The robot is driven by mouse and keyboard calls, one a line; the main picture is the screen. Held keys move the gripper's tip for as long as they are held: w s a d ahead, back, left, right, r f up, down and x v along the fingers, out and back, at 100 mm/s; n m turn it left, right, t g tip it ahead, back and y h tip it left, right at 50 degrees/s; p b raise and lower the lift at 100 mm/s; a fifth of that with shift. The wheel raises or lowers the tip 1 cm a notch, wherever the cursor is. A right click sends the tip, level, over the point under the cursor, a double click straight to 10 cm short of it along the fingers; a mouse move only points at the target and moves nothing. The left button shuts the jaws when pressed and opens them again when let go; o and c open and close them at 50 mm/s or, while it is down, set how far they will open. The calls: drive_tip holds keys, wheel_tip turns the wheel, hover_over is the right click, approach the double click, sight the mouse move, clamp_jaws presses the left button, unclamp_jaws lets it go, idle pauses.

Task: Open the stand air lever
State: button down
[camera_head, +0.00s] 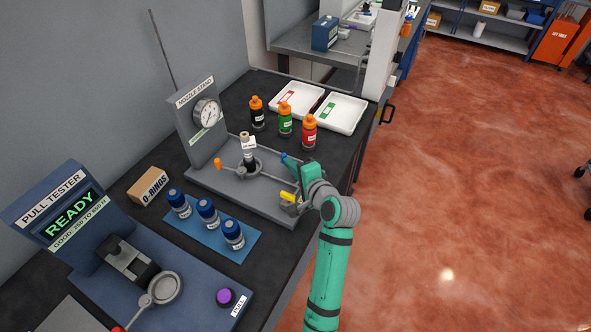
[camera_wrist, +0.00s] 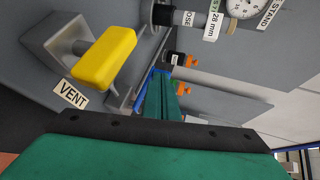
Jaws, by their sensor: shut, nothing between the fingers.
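The nozzle stand (camera_head: 205,126) has an upright panel with a round gauge, and a grey base plate (camera_head: 260,191). My gripper (camera_head: 289,161) is shut and empty over the right part of the base; its teal fingers also show in the wrist view (camera_wrist: 160,92). A small blue piece (camera_head: 284,156) shows at the fingertips; I cannot tell whether it is the air lever's handle or whether the fingers touch it. A yellow handle (camera_head: 288,197) stands near my wrist. In the wrist view the yellow handle (camera_wrist: 104,58) is beside a "VENT" label (camera_wrist: 71,95).
A labelled cylinder (camera_head: 248,150) stands on the base, with an orange knob (camera_head: 217,163) to its left. Orange-capped bottles (camera_head: 285,119) and white trays (camera_head: 340,112) lie behind. Blue-capped jars (camera_head: 207,212) and the pull tester (camera_head: 62,215) are in front. Free floor lies right.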

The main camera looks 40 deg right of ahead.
drive_tip(key=shift+w, duration=0.1)
drive_tip(key=shift+w+d, duration=0.15)
drive_tip(key=shift+w, duration=0.05)
idle(0.4)
